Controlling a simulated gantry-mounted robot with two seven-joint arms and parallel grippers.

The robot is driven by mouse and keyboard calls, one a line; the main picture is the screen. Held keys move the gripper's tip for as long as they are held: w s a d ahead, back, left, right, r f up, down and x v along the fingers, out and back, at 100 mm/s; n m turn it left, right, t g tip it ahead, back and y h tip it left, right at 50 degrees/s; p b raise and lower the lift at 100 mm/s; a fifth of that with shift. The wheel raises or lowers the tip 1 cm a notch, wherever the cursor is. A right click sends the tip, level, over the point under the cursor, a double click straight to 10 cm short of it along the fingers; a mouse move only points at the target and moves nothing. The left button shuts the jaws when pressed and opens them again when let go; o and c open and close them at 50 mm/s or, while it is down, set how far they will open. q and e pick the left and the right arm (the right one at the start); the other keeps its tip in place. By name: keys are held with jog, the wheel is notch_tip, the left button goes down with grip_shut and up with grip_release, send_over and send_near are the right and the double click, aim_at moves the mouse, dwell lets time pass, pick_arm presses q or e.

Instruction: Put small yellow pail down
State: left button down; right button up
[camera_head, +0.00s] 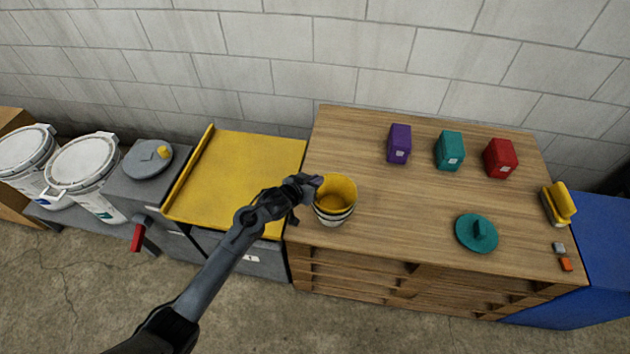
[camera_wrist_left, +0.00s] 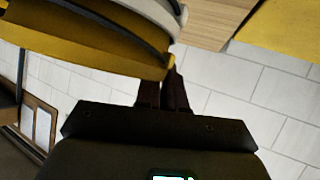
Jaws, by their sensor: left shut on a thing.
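The small yellow pail (camera_head: 338,192) is at the front left of the wooden cabinet top in the head view. It is yellow inside and has pale and dark bands outside. My left gripper (camera_head: 314,186) is shut on the pail's left rim. In the left wrist view the pail (camera_wrist_left: 105,45) fills the upper left, and the fingers of my left gripper (camera_wrist_left: 168,85) meet its edge. The pail looks roughly upright. I cannot tell whether its base touches the wooden top. My right gripper is not in view.
The wooden top (camera_head: 400,215) is clear right of the pail. Purple (camera_head: 399,144), teal (camera_head: 450,151) and red (camera_head: 500,158) boxes stand behind. A teal lid (camera_head: 477,232) lies front right, near a yellow-and-grey item (camera_head: 557,204). A yellow surface (camera_head: 250,170) adjoins left.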

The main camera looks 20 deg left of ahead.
pick_arm(q)
jog(key=shift+f, duration=0.2)
jog(key=c, duration=1.2)
grip_release()
jog(key=shift+c, duration=0.2)
jog(key=shift+r, duration=0.15)
jog(key=shift+r, duration=0.25)
jog(key=p+v, duration=0.4)
jog(key=v, duration=0.8)
jog(key=s+d+g+y, duration=0.1)
jog(key=s+g, duration=0.1)
jog(key=s, duration=0.7)
jog(key=s+d+f+g, duration=0.1)
jog(key=s+g, duration=0.2)
jog(key=s, duration=0.7)
jog(key=s+d+m+g+y, duration=0.1)
jog(key=s+d+g, duration=0.1)
jog(key=s, duration=0.8)
jog(key=shift+s+f+g+y, duration=0.2)
jog(key=shift+f+g+y, duration=0.1)
jog(key=shift+g, duration=0.4)
